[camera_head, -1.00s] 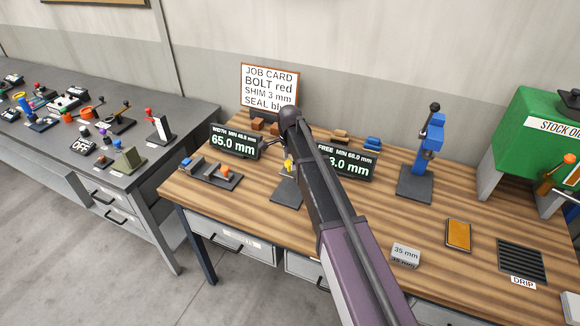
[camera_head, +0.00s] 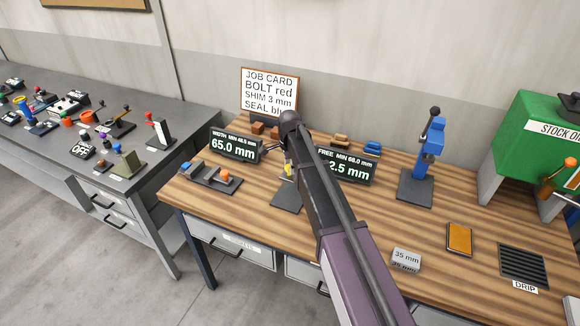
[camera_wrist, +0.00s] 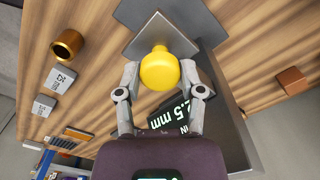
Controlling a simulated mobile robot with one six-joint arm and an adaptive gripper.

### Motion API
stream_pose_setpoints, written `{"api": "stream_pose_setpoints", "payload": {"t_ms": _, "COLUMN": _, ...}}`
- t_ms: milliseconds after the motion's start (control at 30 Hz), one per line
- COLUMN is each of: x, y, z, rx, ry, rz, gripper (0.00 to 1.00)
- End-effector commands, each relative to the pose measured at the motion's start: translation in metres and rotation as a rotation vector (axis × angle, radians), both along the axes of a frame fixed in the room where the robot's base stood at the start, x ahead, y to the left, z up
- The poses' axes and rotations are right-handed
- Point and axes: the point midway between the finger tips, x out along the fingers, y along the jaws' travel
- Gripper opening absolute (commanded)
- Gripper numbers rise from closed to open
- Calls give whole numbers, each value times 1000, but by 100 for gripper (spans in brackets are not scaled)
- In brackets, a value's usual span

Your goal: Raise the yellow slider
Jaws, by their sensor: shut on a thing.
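The yellow slider (camera_wrist: 160,70) shows in the wrist view as a round yellow knob between the fingers of my gripper (camera_wrist: 160,75). The gripper is shut on it. In the head view a small part of the yellow slider (camera_head: 288,169) shows beside my arm, above a dark base plate (camera_head: 286,196) on the wooden bench. My arm hides most of the slider's stand there.
The WIDTH display (camera_head: 234,146) reads 65.0 mm. A blue press-like tool (camera_head: 424,160) stands to the right. A 35 mm block (camera_head: 405,259), an orange-topped pad (camera_head: 459,238) and a drip grate (camera_head: 523,265) lie on the bench. A job card (camera_head: 269,90) stands behind.

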Motion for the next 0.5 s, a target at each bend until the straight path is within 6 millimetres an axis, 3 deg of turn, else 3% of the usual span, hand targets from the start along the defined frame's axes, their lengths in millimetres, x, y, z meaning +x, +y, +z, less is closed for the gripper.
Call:
{"api": "stream_pose_setpoints", "payload": {"t_ms": 167, "x": 0, "y": 0, "z": 11, "rx": 0, "ry": 1, "rz": 0, "gripper": 0}}
{"api": "stream_pose_setpoints", "payload": {"t_ms": 467, "x": 0, "y": 0, "z": 11, "rx": 0, "ry": 0, "rz": 0, "gripper": 0}}
{"api": "stream_pose_setpoints", "payload": {"t_ms": 500, "x": 0, "y": 0, "z": 11, "rx": 0, "ry": 0, "rz": 0, "gripper": 53}}
